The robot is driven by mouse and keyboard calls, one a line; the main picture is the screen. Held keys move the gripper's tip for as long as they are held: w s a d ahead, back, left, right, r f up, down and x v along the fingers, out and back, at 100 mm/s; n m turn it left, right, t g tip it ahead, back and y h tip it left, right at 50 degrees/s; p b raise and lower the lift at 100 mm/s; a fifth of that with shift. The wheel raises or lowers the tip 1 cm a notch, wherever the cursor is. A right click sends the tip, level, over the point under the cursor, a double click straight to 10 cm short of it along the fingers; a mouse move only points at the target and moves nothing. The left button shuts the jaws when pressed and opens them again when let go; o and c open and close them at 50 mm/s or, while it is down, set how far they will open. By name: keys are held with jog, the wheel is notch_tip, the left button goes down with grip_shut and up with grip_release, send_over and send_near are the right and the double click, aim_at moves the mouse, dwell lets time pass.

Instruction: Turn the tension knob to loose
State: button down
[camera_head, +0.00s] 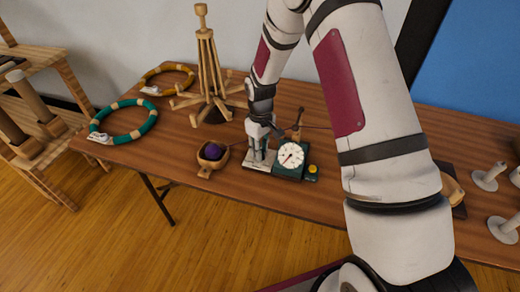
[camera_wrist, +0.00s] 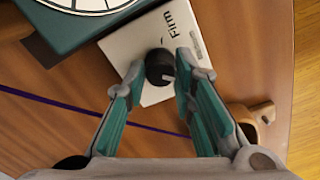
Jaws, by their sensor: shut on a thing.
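The tension knob (camera_wrist: 160,66) is round and black with a pale pointer mark. It sits on a white plate (camera_wrist: 150,38) printed "Firm"; no loose label is readable. My gripper (camera_wrist: 163,68) has its teal fingers on both sides of the knob and is shut on it. The pointer mark is at the knob's lower right in the wrist view. In the head view my gripper (camera_head: 258,148) points down over the plate (camera_head: 258,166), and the knob is hidden there.
A green box with a white dial (camera_head: 290,155) stands right beside the plate. A wooden bowl with purple yarn (camera_head: 211,152) is on the left. A purple thread (camera_wrist: 90,108) crosses the table.

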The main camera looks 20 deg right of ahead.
jog(key=shift+m+b, duration=0.3)
jog(key=shift+m, duration=1.4)
jog(key=c, duration=1.3)
grip_release()
notch_tip(320, 180, up, 12)
jog(key=shift+f, duration=0.1)
